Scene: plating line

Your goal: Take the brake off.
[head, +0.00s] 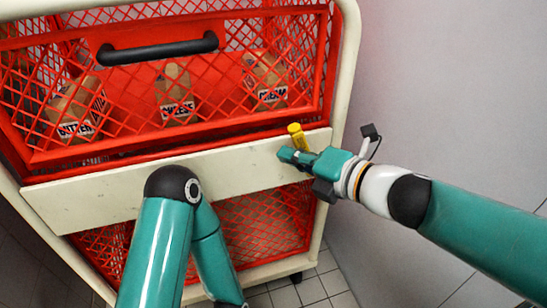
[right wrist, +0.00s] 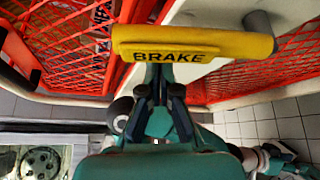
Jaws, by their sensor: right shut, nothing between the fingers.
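The brake lever is a yellow bar at the right end of the trolley's cream crossbar (head: 110,193) in the head view. The brake lever (head: 297,135) shows large in the right wrist view (right wrist: 290,45), with BRAKE in dark letters and a grey round pivot at its right end. My right gripper (head: 287,154) is shut and empty, close beside the lever. In the right wrist view its fingertips (right wrist: 160,74) are just below the lettered part; I cannot tell whether they touch. My left arm is bent in front of the trolley, its gripper out of view.
The trolley's upper red mesh basket (head: 185,140) has a black handle (head: 158,48) and holds cartons, including butter (head: 78,110), cheese (head: 175,92) and cream (head: 266,80). Another red mesh basket (head: 265,222) is below. A grey wall (head: 440,90) stands close on the right.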

